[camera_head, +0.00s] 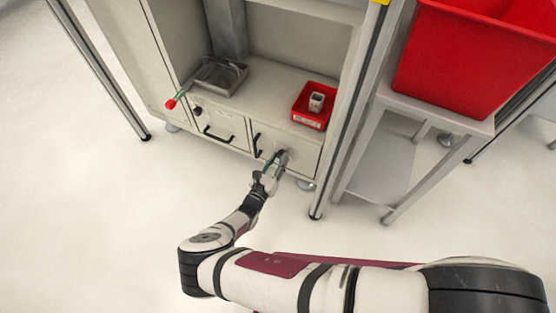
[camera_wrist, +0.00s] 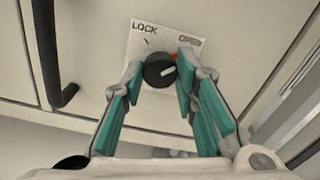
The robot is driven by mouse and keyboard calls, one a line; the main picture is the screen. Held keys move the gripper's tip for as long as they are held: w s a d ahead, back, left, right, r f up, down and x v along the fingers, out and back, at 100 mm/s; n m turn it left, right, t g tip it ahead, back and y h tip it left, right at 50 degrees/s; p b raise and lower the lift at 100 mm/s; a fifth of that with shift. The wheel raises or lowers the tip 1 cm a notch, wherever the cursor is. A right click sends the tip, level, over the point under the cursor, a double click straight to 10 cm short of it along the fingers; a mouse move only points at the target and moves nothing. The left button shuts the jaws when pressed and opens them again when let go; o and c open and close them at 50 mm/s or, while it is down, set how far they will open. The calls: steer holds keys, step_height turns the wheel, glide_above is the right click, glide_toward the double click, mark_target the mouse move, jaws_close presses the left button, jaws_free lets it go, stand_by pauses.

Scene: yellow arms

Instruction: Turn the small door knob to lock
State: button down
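The small round black knob (camera_wrist: 159,71) sits on a white label plate (camera_wrist: 140,42) on the pale cabinet front. Its pale pointer mark points right and slightly up, nearer the OPEN side. LOCK is printed at the plate's upper left and OPEN at its upper right. A bit of orange shows at the knob's upper right. My gripper (camera_wrist: 158,70) has its teal-padded fingers on either side of the knob. The right finger looks close to or touching it, and a small gap shows at the left. In the head view, my gripper (camera_head: 277,158) is at the right lower door and hides the knob.
A black handle (camera_wrist: 50,60) is left of the knob. On the cabinet shelf are a grey metal tray (camera_head: 226,82) and a small red bin (camera_head: 301,116) holding a small container. A large red crate (camera_head: 470,60) stands on a rack at right. The floor in front is clear.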

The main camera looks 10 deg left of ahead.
steer(key=shift+n, duration=0.3)
steer(key=n+b, duration=0.2)
steer(key=n, duration=0.1)
steer(key=shift+f+n, duration=0.1)
steer(key=shift+n, duration=0.3)
steer(key=n+b, duration=0.2)
steer(key=n, duration=0.2)
steer(key=shift+b, duration=0.3)
steer(key=n+b, duration=0.1)
steer(key=n, duration=0.4)
steer(key=shift+n, duration=2.3)
steer(key=c, duration=1.3)
jaws_free()
